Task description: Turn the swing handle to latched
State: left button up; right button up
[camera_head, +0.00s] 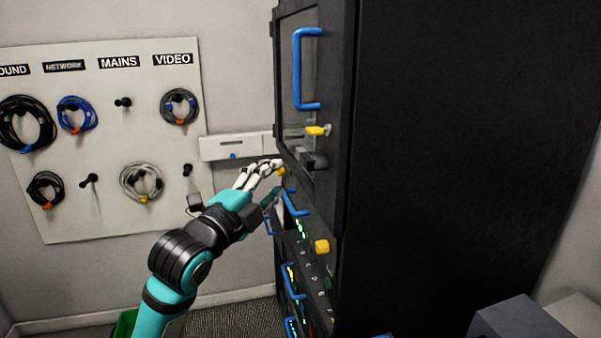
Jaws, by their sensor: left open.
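The black cabinet door (341,95) carries a tall blue pull handle (297,70). Below it are a yellow lever-like piece (318,130) and a dark block-shaped fitting (314,160). I cannot tell for sure which of these is the swing handle, or its exact angle. My left gripper (276,178) is open, with pale jointed fingers, at the front of the cabinet, lower and left of the dark fitting. A small yellow piece (281,171) shows at its fingertips; whether they touch is unclear. My right gripper is not in view.
Rack units with blue handles (292,203) and a yellow knob (322,247) lie below the door. A wall board (100,165) at left holds coiled cables on pegs under labels. A white wall box (233,147) sits behind my gripper. A grey box (515,322) stands at lower right.

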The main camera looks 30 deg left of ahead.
aim_at(297, 156)
pick_arm(q)
jog(key=w+p, duration=0.1)
jog(key=w, duration=0.2)
jog(key=w+r+p, duration=0.1)
jog(key=w, duration=0.3)
jog(key=w+a+p, duration=0.1)
jog(key=w+p, duration=0.1)
jog(key=w, duration=0.2)
jog(key=shift+r, duration=0.3)
jog(key=shift+w, duration=0.45)
jog(key=c, duration=0.9)
grip_shut()
